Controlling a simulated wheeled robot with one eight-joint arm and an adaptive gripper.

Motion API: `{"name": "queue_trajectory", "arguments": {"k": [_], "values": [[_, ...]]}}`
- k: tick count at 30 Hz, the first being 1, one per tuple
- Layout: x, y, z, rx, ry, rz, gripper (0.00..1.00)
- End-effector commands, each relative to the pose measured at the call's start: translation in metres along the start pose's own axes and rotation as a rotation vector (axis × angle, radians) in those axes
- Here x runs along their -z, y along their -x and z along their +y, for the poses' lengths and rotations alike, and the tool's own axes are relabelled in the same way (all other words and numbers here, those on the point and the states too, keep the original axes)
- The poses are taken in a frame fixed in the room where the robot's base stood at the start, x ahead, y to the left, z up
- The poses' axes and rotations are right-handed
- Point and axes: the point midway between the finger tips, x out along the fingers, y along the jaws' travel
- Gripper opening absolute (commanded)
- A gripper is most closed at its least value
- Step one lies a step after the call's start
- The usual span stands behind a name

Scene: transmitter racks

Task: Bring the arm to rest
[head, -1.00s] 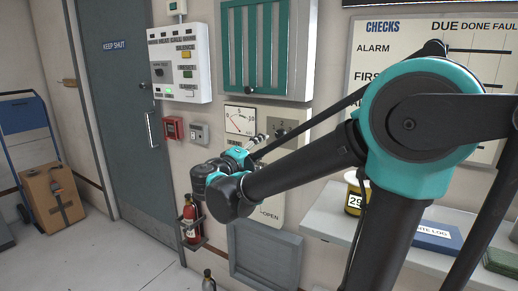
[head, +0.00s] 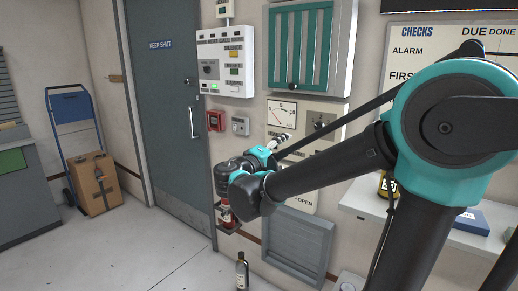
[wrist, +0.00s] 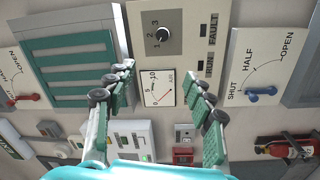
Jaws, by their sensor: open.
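My arm, black with teal joints, reaches left across the head view and is bent at a large teal joint (head: 455,120). My gripper (head: 284,141) is small in the head view, in front of the wall by the dial gauge (head: 281,113). In the wrist view my gripper (wrist: 160,80) is open, with its two green-padded fingers spread wide. Nothing is between the fingers except the view of the gauge (wrist: 158,87) behind. The fingers look apart from the wall.
A shelf (head: 440,228) with a tin and a blue box lies under the arm at right. A louvred panel (head: 297,240), a red extinguisher (head: 227,215) and a bottle (head: 241,268) are low down. A hand truck with a carton (head: 97,185) stands left. The floor before the door is clear.

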Motion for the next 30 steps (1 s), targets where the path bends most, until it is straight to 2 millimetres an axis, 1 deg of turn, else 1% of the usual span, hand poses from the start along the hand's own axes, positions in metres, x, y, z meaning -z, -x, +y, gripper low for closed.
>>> {"name": "queue_trajectory", "arguments": {"k": [2, 5, 11, 14, 20, 23, 24, 26, 27, 30], "values": [[0.0, 0.0, 0.0, 0.0, 0.0, 0.0, 0.53], [-0.009, -0.006, -0.007, 0.031, 0.0, -0.019, 0.53], [-0.031, -0.019, -0.027, 0.114, -0.002, -0.061, 0.53], [-0.046, -0.026, -0.04, 0.169, -0.008, -0.087, 0.53], [-0.085, -0.039, -0.075, 0.319, -0.038, -0.16, 0.53], [-0.11, -0.043, -0.097, 0.418, -0.07, -0.205, 0.53], [-0.12, -0.044, -0.107, 0.465, -0.09, -0.225, 0.53], [-0.139, -0.043, -0.124, 0.543, -0.129, -0.259, 0.53], [-0.152, -0.042, -0.136, 0.599, -0.163, -0.283, 0.53], [-0.18, -0.033, -0.164, 0.747, -0.276, -0.337, 0.53]]}}
